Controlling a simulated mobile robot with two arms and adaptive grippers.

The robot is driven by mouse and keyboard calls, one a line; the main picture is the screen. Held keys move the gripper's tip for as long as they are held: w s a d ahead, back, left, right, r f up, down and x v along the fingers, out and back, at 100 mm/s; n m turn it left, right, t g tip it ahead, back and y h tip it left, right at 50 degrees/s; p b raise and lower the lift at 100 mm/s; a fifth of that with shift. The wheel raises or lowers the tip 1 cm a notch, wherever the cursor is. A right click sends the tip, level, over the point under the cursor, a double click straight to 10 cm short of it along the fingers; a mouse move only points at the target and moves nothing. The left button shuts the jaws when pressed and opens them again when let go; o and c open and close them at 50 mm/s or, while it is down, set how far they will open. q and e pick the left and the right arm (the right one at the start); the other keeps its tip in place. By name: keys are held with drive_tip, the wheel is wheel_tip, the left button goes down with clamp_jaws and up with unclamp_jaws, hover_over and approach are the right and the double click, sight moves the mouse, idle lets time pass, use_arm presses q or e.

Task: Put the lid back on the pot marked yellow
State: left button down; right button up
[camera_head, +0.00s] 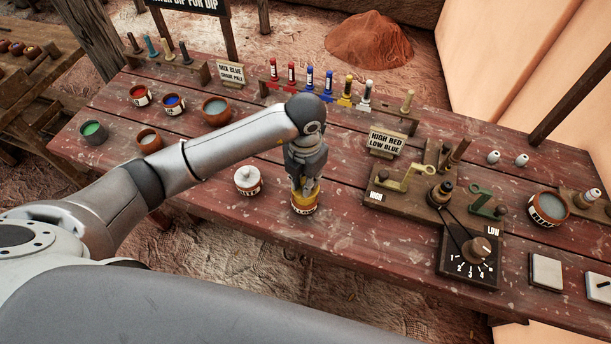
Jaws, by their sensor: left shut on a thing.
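The pot marked yellow (304,209) stands upright on the red plank table, near the front edge. It has a pale label band and a yellow top part. My left gripper (304,187) points straight down over this pot, with its fingers at the yellow part. It is shut on the yellow lid (316,191), which the fingers mostly hide. The lid is at the pot's mouth, but I cannot tell if it sits flush. My right gripper is not in view.
A white-lidded pot (248,181) stands close left of my gripper. Several open paint pots, such as the blue one (174,103), stand farther left. A wooden board with levers (409,178) and a numbered dial box (469,257) lie to the right. A rack of coloured bottles (345,95) stands behind.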

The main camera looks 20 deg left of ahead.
use_arm(q)
drive_tip(key=shift+f+b, duration=0.4)
drive_tip(key=shift+f, duration=0.6)
drive_tip(key=shift+s, duration=0.1)
drive_tip(key=shift+f+b, duration=0.7)
drive_tip(key=shift+b, duration=0.35)
idle(1.1)
drive_tip(key=c, duration=1.3)
unclamp_jaws()
drive_tip(key=o, duration=0.5)
